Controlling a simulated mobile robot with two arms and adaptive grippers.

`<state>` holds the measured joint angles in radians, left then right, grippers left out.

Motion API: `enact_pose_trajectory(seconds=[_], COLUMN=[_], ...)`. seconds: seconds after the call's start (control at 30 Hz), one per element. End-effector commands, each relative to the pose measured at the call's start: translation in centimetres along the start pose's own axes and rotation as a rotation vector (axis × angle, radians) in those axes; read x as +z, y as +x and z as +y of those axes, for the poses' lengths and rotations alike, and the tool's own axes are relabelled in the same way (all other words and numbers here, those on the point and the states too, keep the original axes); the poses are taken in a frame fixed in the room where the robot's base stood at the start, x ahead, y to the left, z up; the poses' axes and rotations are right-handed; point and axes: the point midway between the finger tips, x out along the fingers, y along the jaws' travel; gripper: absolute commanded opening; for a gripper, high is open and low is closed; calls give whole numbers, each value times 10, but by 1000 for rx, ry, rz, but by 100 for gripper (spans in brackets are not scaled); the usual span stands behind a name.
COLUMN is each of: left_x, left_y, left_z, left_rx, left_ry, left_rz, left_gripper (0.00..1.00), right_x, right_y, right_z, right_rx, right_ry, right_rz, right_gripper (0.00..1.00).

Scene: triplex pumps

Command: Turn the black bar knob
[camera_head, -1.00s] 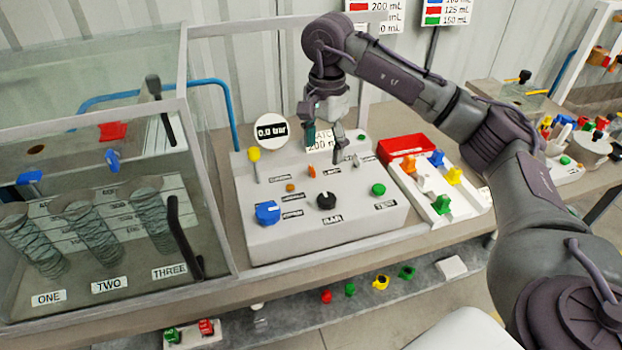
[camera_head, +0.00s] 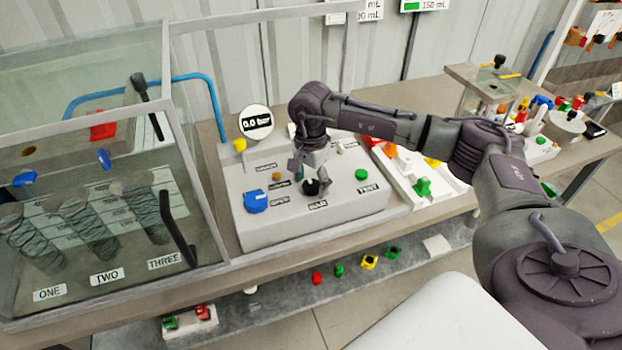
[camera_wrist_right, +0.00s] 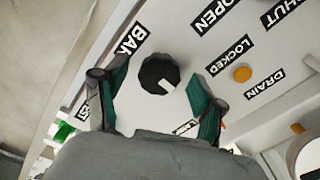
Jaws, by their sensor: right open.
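The black bar knob (camera_head: 311,188) sits on the front of the grey control box (camera_head: 235,213), mostly covered by my right gripper in the head view. In the right wrist view the knob (camera_wrist_right: 158,72) is round and ridged with a white mark, beside the label "BAR" (camera_wrist_right: 131,41). My right gripper (camera_head: 312,177) is open and directly above the knob. Its two green-padded fingers (camera_wrist_right: 158,82) stand on either side of the knob in the wrist view, with gaps on both sides. I cannot tell how far above the panel the fingertips are. My left gripper is out of view.
A blue knob (camera_head: 255,202), an orange button (camera_head: 276,177), a green button (camera_head: 362,174) and a yellow-tipped lever (camera_head: 239,146) surround it on the box. A "0.0 bar" gauge (camera_head: 256,122) stands behind. A glass tank (camera_head: 150,103) is at left.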

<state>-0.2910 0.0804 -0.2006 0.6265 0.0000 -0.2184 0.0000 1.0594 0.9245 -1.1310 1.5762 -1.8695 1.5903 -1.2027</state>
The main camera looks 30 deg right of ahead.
Motion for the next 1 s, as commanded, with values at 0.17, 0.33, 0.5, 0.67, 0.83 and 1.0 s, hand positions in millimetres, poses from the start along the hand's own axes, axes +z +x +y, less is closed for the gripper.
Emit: enact_pose_trajectory(seconds=[0.17, 0.33, 0.5, 0.67, 0.83, 1.0], left_x=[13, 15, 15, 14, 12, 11], left_y=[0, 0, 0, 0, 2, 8], left_z=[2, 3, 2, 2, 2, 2], left_rx=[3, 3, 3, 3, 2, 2], left_ry=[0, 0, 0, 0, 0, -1], left_rz=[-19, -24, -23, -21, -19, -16], left_gripper=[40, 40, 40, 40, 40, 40], right_x=[0, 0, 0, 0, 0, 0], right_y=[1, 0, 0, 0, 1, 2], right_z=[0, 0, 0, 0, 0, 0], right_rx=[0, 0, 0, 0, -1, -1], right_ry=[0, 0, 0, 1, 24, 94], right_rz=[0, 0, 0, 0, 0, 0], right_gripper=[70, 50, 21, 10, 10, 10])
